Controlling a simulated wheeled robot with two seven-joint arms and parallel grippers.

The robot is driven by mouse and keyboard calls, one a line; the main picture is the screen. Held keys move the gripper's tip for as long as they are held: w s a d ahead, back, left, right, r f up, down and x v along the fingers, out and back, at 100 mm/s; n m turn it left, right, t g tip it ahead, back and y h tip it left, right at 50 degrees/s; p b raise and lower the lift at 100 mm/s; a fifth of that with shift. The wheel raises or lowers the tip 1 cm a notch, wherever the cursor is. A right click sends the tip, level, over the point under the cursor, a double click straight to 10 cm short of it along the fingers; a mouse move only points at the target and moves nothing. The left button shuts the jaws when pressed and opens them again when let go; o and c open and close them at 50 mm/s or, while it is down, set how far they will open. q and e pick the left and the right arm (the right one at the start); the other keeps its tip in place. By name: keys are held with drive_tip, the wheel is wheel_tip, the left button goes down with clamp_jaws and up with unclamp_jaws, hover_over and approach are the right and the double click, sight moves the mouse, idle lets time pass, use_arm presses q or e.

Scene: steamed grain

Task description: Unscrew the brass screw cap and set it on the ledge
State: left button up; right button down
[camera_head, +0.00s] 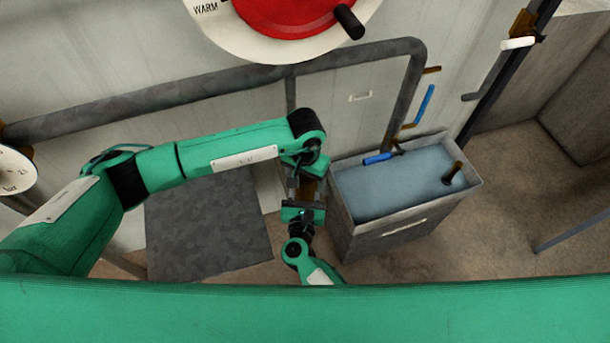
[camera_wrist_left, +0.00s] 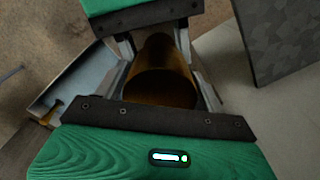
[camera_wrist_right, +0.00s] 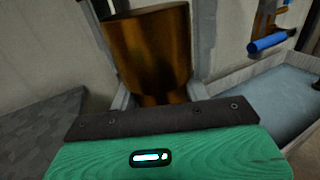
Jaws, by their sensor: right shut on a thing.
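A brass cylinder (camera_wrist_left: 160,85), which looks like the screw cap, has its round end toward the left wrist camera. In the right wrist view the brass piece (camera_wrist_right: 150,50) has a wide body and a narrower neck near my palm. My right gripper (camera_head: 302,207) is shut on it from the near side. My left gripper (camera_head: 308,182) faces it from the far side, its fingers apart on either side of the brass. Whether they touch it is unclear. In the head view the brass is mostly hidden by the grippers. I cannot tell which surface is the ledge.
A grey trough of water (camera_head: 390,190) stands just right of the grippers, with blue-handled levers (camera_head: 378,158) at its back. A dark grey panel (camera_head: 205,225) lies to the left. A thick grey pipe (camera_head: 200,85) and a red dial (camera_head: 285,12) are behind.

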use_arm(q)
drive_tip(key=c, duration=0.6)
drive_tip(key=n, duration=0.7)
drive_tip(key=shift+n, duration=0.4)
drive_tip(key=n, duration=1)
drive_tip(key=shift+r+n, duration=0.1)
drive_tip(key=shift+n, duration=0.3)
drive_tip(key=n, duration=0.4)
drive_tip(key=shift+n, duration=0.4)
drive_tip(key=n, duration=0.4)
drive_tip(key=shift+n, duration=0.4)
drive_tip(key=n, duration=0.4)
drive_tip(key=shift+n, duration=0.4)
drive_tip(key=n, duration=0.4)
drive_tip(key=shift+w+r+n, duration=0.1)
drive_tip(key=shift+n, duration=0.2)
